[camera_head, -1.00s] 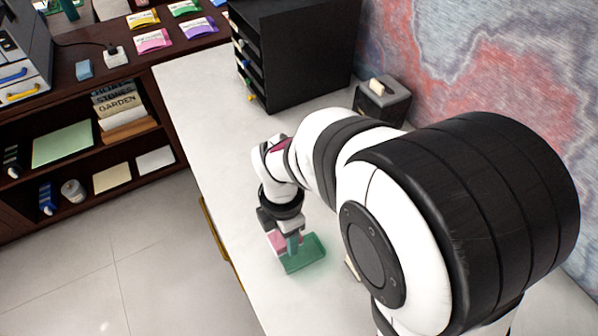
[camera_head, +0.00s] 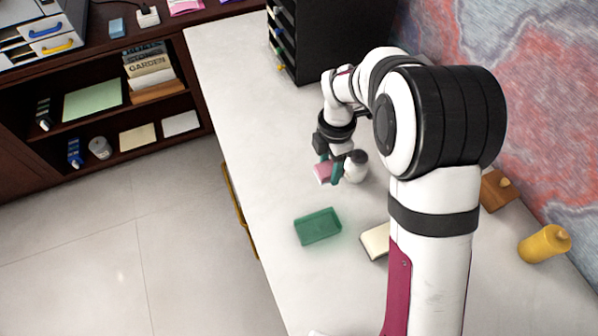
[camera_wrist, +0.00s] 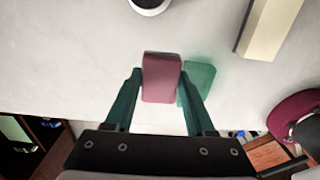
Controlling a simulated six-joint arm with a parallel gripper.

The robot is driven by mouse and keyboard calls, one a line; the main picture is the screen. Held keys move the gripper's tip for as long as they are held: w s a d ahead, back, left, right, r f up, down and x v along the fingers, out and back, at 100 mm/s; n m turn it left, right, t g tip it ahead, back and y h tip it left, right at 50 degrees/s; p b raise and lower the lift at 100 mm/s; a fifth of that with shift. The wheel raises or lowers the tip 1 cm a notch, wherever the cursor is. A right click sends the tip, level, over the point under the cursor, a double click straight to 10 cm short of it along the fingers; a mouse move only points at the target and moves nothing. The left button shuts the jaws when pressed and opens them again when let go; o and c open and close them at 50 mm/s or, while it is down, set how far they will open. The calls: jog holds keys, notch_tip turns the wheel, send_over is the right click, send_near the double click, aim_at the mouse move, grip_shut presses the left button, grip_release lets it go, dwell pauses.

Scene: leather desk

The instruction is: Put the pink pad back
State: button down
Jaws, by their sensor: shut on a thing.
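The pink pad (camera_head: 322,173) is held between the teal fingers of my gripper (camera_head: 329,168), which is shut on it. In the wrist view the pad (camera_wrist: 161,78) shows as a dusky pink block at the fingertips. A green tray (camera_head: 317,228) with a low rim lies on the white desktop, nearer the camera than my gripper and apart from it. In the wrist view part of the tray (camera_wrist: 203,78) shows behind the pad and the right finger. The pad's height above the desk is hard to tell.
A cream block (camera_head: 375,241) lies right of the tray, partly behind my arm. A white round item (camera_head: 355,167) stands close beside my gripper. The desk's left part is clear.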

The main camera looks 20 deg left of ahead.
send_over(296, 186)
notch_tip(296, 186, down, 5)
jog(key=shift+r, duration=0.1)
jog(key=shift+f, duration=1.9)
jog(key=shift+c, duration=1.2)
grip_release()
jog(key=shift+f, duration=0.15)
